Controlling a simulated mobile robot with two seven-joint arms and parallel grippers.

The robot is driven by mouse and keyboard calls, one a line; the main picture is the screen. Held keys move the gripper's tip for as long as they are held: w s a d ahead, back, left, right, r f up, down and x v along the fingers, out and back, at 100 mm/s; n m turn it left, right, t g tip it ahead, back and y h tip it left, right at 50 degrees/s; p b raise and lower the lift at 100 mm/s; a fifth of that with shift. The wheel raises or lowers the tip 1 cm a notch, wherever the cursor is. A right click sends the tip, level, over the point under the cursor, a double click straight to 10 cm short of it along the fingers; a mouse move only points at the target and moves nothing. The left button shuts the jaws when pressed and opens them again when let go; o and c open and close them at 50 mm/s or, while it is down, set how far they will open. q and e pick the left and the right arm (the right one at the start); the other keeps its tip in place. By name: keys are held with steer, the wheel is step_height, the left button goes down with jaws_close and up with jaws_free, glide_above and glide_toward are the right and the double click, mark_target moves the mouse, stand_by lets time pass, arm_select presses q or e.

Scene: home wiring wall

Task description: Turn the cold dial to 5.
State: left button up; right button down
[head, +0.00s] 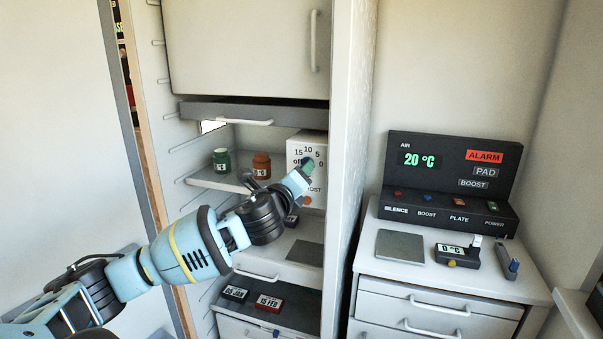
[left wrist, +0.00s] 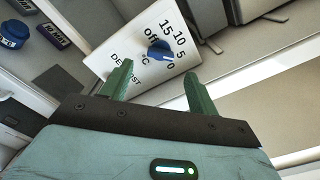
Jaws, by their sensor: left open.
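The cold dial (left wrist: 160,48) is a blue knob on a white control box (left wrist: 138,62) marked off, 15, 10, 5, 0 and DEFROST. The knob lies roughly between off and 0; its exact setting is too small to read. In the head view the same box (head: 295,151) stands in the open fridge, its knob hidden by my gripper. My left gripper (left wrist: 158,72) is open, its two green fingers pointing at the box, with the knob between and just beyond the fingertips. I cannot tell whether they touch. My right gripper is not in view.
Green (head: 222,160) and brown (head: 262,165) jars stand on the shelf left of the box. A thick fridge wall (head: 346,150) is close on the right. Beyond it are a black alarm panel (head: 448,165) and a drawer unit (head: 440,285).

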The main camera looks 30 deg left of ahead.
arm_select(q)
steer(key=shift+v, duration=1.35)
steer(key=s+d+f+n+g+h, duration=0.25)
steer(key=d+f, duration=0.25)
steer(key=f, duration=0.5)
steer(key=s+d+f+n+g+h, duration=0.1)
steer(key=s+d+f+n+h, duration=0.2)
steer(key=f, duration=0.6)
steer(key=s+d+f+n+g+h, duration=0.1)
steer(key=s+d+f+n, duration=0.25)
steer(key=d+f, duration=0.45)
steer(key=s+f+n+g, duration=0.1)
steer(key=s+f+n, duration=0.5)
steer(key=s+f, duration=0.4)
steer(key=s+f+n+g, duration=0.2)
steer(key=s+f+n, duration=0.5)
steer(key=s, duration=1)
step_height(320, 180, down, 3)
steer(key=shift+d+f, duration=0.2)
steer(key=shift+d, duration=0.25)
steer(key=shift+s, duration=0.1)
